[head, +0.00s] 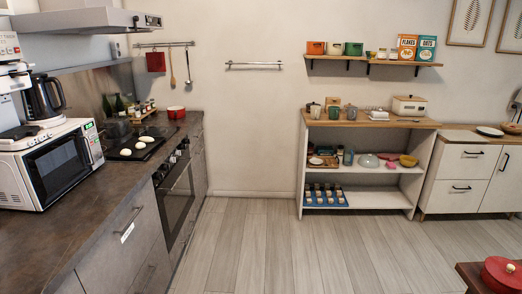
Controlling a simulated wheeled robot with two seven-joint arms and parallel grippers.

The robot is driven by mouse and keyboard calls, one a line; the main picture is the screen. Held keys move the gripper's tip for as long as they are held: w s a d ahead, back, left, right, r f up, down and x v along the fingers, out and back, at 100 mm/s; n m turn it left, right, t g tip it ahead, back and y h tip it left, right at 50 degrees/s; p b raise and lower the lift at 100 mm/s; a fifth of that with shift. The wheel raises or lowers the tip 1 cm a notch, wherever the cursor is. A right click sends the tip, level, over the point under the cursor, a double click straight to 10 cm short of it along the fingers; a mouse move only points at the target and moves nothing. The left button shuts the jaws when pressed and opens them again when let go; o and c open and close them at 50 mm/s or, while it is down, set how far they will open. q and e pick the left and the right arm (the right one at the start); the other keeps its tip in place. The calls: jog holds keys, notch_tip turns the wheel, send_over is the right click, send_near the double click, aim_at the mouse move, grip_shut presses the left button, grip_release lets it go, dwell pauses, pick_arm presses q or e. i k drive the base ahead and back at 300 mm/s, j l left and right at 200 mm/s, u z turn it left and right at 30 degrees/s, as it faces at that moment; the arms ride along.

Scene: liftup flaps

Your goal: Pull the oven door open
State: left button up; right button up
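The oven (176,203) is built into the left counter row, below the cooktop. Its dark glass door faces right and looks shut, seen at a steep angle. A bar handle (181,172) runs along the top of the door, with knobs (183,146) above it. Neither of my grippers is in the head view, so nothing is seen touching the door.
The left counter (95,188) holds a white microwave (50,160). Drawers with handles (128,225) stand nearer than the oven. The wooden floor (270,245) right of the oven is clear. A white shelf unit (365,197) stands at the back wall.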

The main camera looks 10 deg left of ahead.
aim_at(174, 204)
jog(key=i+l+u, duration=0.1)
jog(key=i+u, duration=0.25)
jog(key=i, duration=0.15)
jog(key=i+l+u, duration=0.25)
jog(key=i+u, duration=0.15)
jog(key=i+l+u, duration=0.75)
jog(key=i, duration=0.55)
jog(key=i+l+u, duration=0.35)
jog(key=i+l, duration=0.5)
